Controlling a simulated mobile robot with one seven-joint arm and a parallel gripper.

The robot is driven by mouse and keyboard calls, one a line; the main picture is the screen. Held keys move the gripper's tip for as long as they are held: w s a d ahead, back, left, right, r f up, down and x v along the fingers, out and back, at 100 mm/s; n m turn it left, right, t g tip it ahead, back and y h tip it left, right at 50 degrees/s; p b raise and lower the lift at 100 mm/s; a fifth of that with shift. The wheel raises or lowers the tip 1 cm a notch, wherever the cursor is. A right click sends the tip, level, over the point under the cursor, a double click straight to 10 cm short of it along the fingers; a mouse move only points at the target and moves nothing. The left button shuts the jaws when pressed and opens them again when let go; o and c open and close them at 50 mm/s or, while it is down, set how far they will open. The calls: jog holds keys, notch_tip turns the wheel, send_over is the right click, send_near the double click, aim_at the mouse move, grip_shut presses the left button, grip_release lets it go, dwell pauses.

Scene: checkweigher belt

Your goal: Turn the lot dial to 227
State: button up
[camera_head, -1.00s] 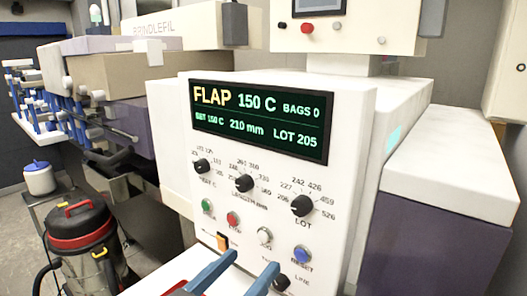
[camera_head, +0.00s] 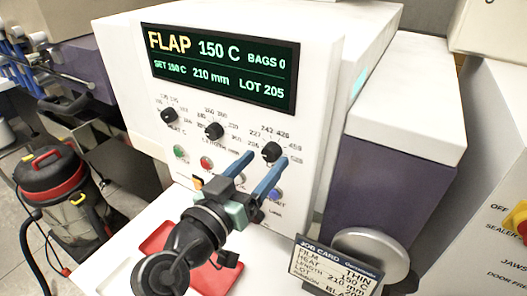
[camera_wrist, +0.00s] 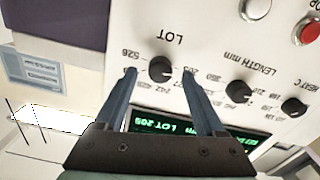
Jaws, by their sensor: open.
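The lot dial (camera_head: 271,152) is a small black knob on the white machine front, ringed by printed numbers. In the wrist view the lot dial (camera_wrist: 161,70) appears upside down, with "LOT" above it. The display (camera_head: 224,66) reads LOT 205, 150 C and 210 mm. My gripper (camera_head: 266,158) has blue fingers spread apart near the lot dial. In the wrist view my gripper (camera_wrist: 159,74) has one fingertip on each side of the knob in the picture. I cannot tell whether the fingers touch it. Nothing is held.
The length dial (camera_head: 214,131) and heat dial (camera_head: 169,115) sit left of the lot dial. Green (camera_head: 180,152) and red (camera_head: 206,163) buttons lie below. A job card (camera_head: 335,268) stands at lower right. A red tray (camera_head: 160,245) lies beneath my arm.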

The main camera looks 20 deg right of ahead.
jog(key=shift+w+d, duration=0.4)
jog(key=shift+d, duration=0.15)
grip_shut()
